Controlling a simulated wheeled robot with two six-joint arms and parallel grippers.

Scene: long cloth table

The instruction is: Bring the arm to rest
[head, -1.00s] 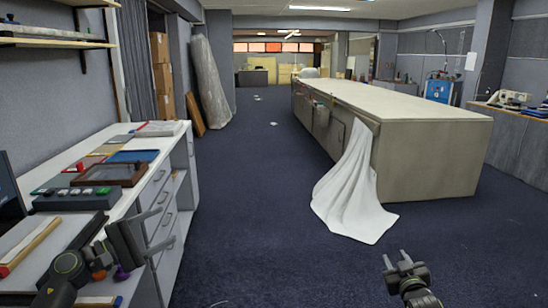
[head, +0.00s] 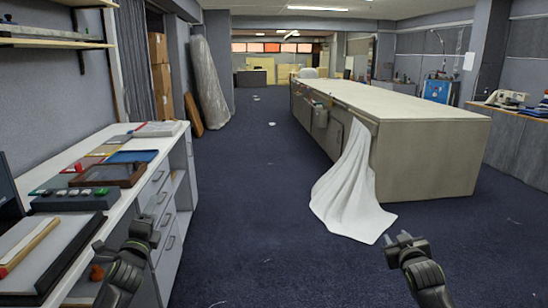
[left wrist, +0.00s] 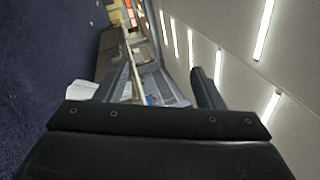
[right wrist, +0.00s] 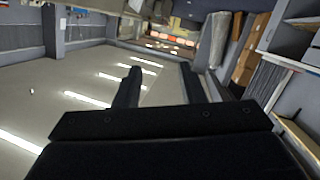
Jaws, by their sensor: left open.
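My left gripper (head: 127,236) is beside the front edge of the white workbench at the lower left of the head view. In the left wrist view its two fingers (left wrist: 158,86) stand apart with nothing between them. My right gripper (head: 398,240) is over the dark carpet at the lower right of the head view. In the right wrist view its fingers (right wrist: 160,78) are also apart and empty. Neither gripper touches anything that I can see.
The white workbench (head: 113,190) on the left holds a button box (head: 75,199), a wooden frame (head: 108,174) and boards. A long table (head: 430,155) with a hanging white cloth (head: 350,190) stands ahead right. The dark carpet (head: 250,190) between them is clear.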

